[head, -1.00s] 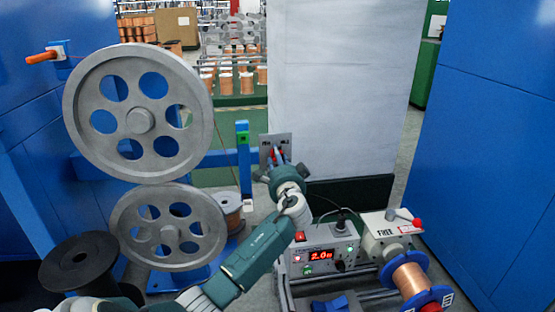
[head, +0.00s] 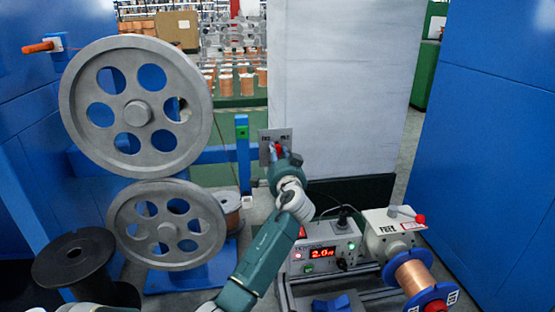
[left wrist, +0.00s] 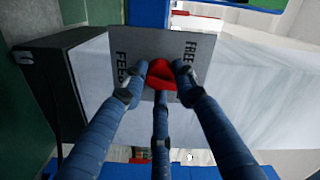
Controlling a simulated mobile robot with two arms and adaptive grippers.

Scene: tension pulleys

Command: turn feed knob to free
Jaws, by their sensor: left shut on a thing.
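The red feed knob (head: 276,149) sits on a grey plate (head: 265,137) at the end of a blue beam. My left gripper (head: 278,157) reaches it from the front and is shut on it. In the left wrist view the blue fingers (left wrist: 160,88) are around the red knob (left wrist: 162,72), one on each side and one from below. The plate (left wrist: 140,48) there reads FEED on the left and FREE on the right. The fingers partly hide the knob, so I cannot tell exactly which mark it points to. My right gripper is not in view.
Two grey spoked pulleys (head: 163,157) stand to the left of my arm. A control box (head: 318,253) with a red display and a copper wire spool (head: 411,278) stand at lower right. A black spool (head: 77,262) is at lower left. Blue panels (head: 490,150) flank the space.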

